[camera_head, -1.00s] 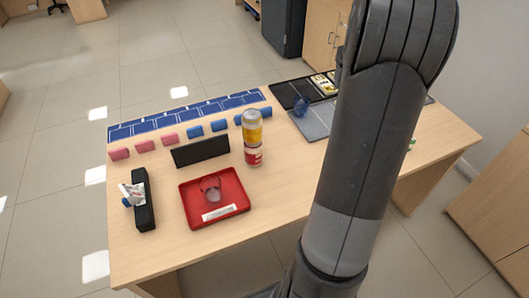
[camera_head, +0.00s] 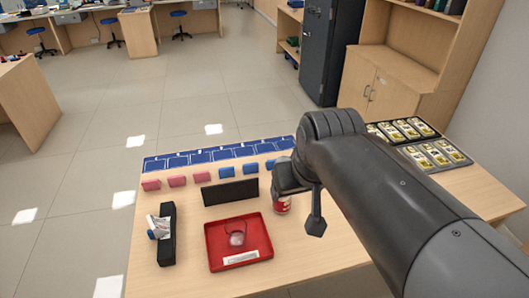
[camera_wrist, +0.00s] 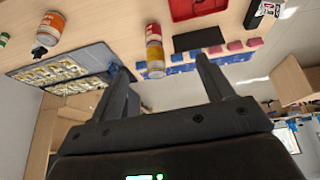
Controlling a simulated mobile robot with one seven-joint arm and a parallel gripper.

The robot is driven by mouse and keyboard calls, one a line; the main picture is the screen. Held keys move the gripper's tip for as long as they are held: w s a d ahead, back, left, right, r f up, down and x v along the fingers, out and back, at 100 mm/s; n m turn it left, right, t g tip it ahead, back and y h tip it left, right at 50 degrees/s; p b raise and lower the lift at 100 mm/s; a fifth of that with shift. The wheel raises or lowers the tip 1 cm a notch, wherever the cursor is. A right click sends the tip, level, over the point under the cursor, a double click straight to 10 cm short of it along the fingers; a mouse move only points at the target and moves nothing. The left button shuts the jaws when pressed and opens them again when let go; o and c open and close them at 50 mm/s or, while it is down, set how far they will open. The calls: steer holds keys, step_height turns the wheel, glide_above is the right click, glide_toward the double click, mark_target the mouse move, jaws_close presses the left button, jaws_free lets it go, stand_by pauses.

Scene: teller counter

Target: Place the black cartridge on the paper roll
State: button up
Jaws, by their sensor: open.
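My gripper (camera_wrist: 161,66) is open and empty. Its two fingers frame a stack of a red-labelled can (camera_wrist: 153,33) and a yellow-labelled can (camera_wrist: 155,62), apart from it. In the head view my gripper (camera_head: 308,212) hangs above the counter and hides most of this stack; part of the red can (camera_head: 282,205) shows. I cannot surely pick out the black cartridge or the paper roll. A long black holder (camera_head: 167,250) at the left carries crumpled white paper (camera_head: 160,227) and a blue piece. A black upright panel (camera_head: 231,192) stands behind the red tray.
The red tray (camera_head: 211,262) holds a small clear item and a white strip. Pink and blue blocks (camera_head: 177,181) line up before a blue mat (camera_head: 160,163). Note trays (camera_head: 437,156) lie at right. An orange-labelled bottle (camera_wrist: 48,30) stands near them.

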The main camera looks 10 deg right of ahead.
steer(key=s, duration=0.1)
steer(key=s+a+f, duration=0.1)
steer(key=s+a, duration=0.1)
steer(key=shift+s+f, duration=0.1)
steer(key=shift+f, duration=0.25)
stand_by(1.0)
